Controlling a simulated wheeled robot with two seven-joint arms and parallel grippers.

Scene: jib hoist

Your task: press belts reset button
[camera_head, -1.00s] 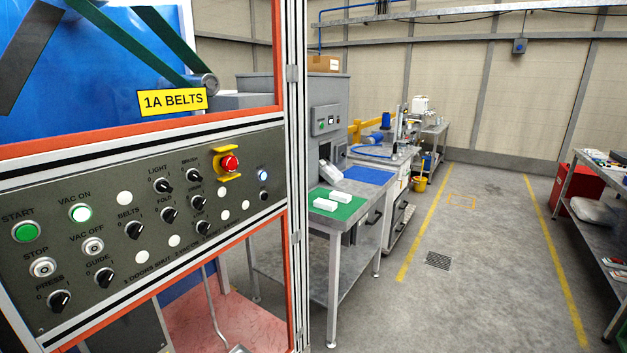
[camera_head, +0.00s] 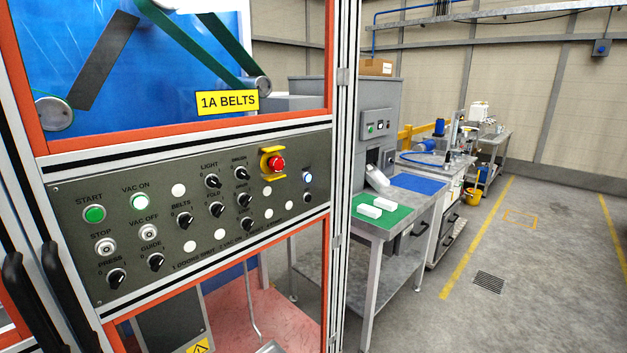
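The dark control panel (camera_head: 130,205) of the 1A BELTS machine faces me at left and centre. Near its right end is a small button with a bluish-white glow (camera_head: 307,177), its label too small to read. A small dark knob or button (camera_head: 308,198) sits just below it. A red emergency-stop mushroom (camera_head: 277,164) on a yellow mount is to their left. The BELTS selector knob (camera_head: 184,220) is in the panel's middle. The green START button (camera_head: 94,214) is at the left end. Neither of my grippers is in view.
The machine's metal corner post (camera_head: 343,200) stands right of the panel. Beyond it is a steel table (camera_head: 358,222) with a green mat and white blocks. Black handles (camera_head: 55,285) show at lower left. Open floor (camera_head: 510,250) lies to the right.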

